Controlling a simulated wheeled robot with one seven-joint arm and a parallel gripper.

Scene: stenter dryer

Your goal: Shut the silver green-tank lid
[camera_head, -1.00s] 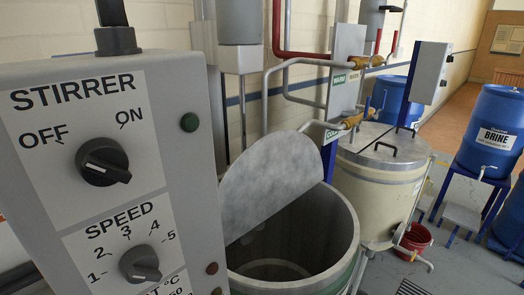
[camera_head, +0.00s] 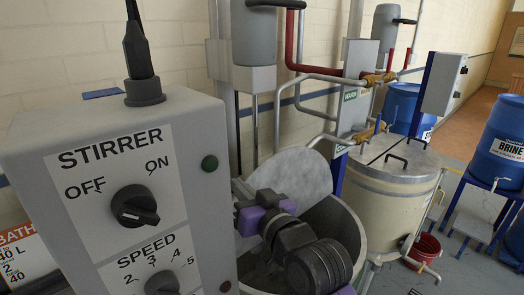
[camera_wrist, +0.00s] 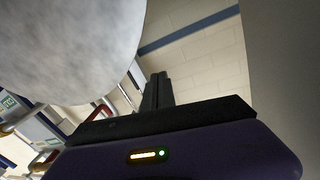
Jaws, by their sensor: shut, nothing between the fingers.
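The silver lid (camera_head: 302,172) stands raised and tilted at the back of the open tank (camera_head: 352,232). Its mottled grey face fills the upper left of the wrist view (camera_wrist: 65,40). My gripper (camera_head: 238,192) is over the tank's left side, beside the control box, and its arm hides part of the lid's lower left and the tank mouth. In the wrist view its fingers (camera_wrist: 157,92) are together and empty, to the right of the lid's edge. A gap shows between the fingers and the lid there; touching elsewhere cannot be told.
The grey stirrer control box (camera_head: 130,190) stands close at the left of my arm. Pipes with brass valves (camera_head: 372,80) run behind the tank. A closed cream tank (camera_head: 385,200) stands to the right, with a red bucket (camera_head: 425,248) and blue brine barrel (camera_head: 497,140) beyond.

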